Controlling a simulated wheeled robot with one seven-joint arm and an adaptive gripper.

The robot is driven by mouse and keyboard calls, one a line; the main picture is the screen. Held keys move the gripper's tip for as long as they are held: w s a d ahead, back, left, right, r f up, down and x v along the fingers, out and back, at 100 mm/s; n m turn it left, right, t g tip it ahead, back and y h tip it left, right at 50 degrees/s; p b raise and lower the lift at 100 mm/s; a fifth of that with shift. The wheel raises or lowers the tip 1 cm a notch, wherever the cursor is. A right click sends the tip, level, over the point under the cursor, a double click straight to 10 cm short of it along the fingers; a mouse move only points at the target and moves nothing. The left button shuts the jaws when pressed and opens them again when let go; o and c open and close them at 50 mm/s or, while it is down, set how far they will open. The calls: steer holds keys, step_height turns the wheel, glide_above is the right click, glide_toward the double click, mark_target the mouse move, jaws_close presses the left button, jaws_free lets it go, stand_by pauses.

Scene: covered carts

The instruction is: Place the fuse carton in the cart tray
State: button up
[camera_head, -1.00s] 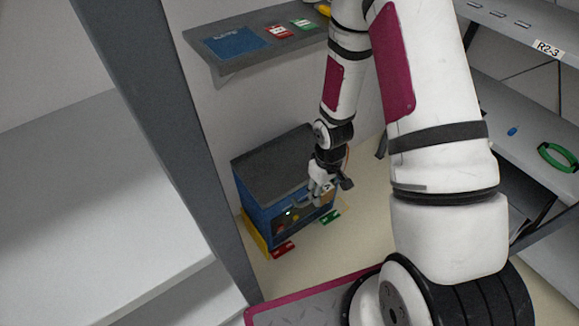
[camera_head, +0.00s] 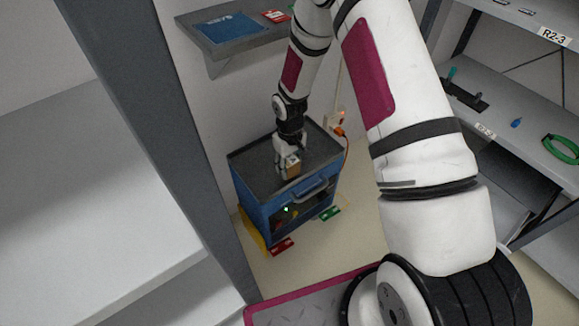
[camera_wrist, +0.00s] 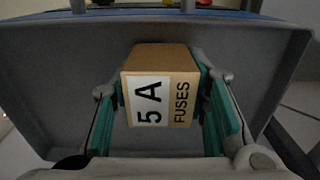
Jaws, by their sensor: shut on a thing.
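The fuse carton (camera_wrist: 160,96) is a small brown box with a white label reading "5 A FUSES". It also shows in the head view (camera_head: 293,167). My gripper (camera_wrist: 165,100) is shut on it, with green-lined fingers on its left and right sides; it also shows in the head view (camera_head: 290,158). The cart tray (camera_head: 248,165) is the dark grey top of a blue cart (camera_head: 250,203). In the wrist view the grey tray (camera_wrist: 60,70) with its raised rim lies below and around the carton. I cannot tell whether the carton touches the tray floor.
A wall shelf (camera_head: 205,20) with a blue mat (camera_head: 232,30) is above the cart. A shelf rack (camera_head: 520,130) stands on the right with a green ring (camera_head: 563,150). A grey post (camera_head: 150,110) stands at left. Red (camera_head: 282,246) and green (camera_head: 330,213) pieces lie at the cart's foot.

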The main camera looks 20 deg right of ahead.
steer(key=shift+f, duration=0.3)
steer(key=o, duration=1.2)
